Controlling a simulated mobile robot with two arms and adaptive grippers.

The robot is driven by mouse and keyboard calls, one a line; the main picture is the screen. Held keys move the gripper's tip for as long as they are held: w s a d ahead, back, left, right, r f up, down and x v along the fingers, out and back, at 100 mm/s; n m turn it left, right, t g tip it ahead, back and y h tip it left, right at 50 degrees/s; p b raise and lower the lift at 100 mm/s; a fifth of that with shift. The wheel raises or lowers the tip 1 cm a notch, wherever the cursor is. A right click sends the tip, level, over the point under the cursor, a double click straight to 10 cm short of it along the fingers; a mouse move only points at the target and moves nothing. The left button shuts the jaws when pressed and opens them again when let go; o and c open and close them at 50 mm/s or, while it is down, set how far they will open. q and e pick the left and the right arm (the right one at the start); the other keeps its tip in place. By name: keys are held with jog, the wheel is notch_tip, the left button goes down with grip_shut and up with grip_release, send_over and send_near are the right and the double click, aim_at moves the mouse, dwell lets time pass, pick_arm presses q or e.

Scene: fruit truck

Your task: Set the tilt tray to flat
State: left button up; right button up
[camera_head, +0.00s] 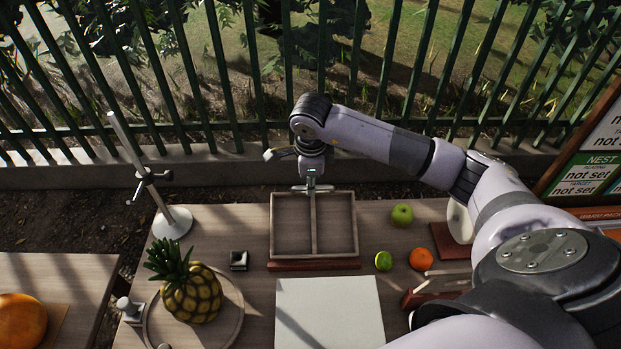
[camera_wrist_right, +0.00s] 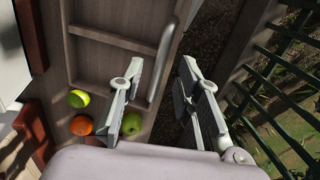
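The tilt tray (camera_head: 292,222) is a shallow wooden tray with a central divider and two empty compartments, on a reddish base at the table's back. Its slope is hard to judge from above. In the right wrist view the tray (camera_wrist_right: 110,40) has a grey bar handle (camera_wrist_right: 163,60) along one edge. My right gripper (camera_head: 313,186) is at the tray's far edge, pointing down. In the wrist view the right gripper (camera_wrist_right: 162,88) is open, and the handle appears between its fingers; contact cannot be told. My left gripper is not in view.
A green apple (camera_head: 402,214), lime (camera_head: 383,261) and orange (camera_head: 420,258) lie right of the tray. A pale board (camera_head: 330,315) lies in front. A green fence (camera_head: 218,75) stands behind.

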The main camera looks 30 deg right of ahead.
jog(key=shift+w+d+f, duration=0.1)
jog(key=shift+w+f, duration=0.05)
jog(key=shift+f, duration=0.65)
jog(key=shift+c, duration=0.2)
grip_shut()
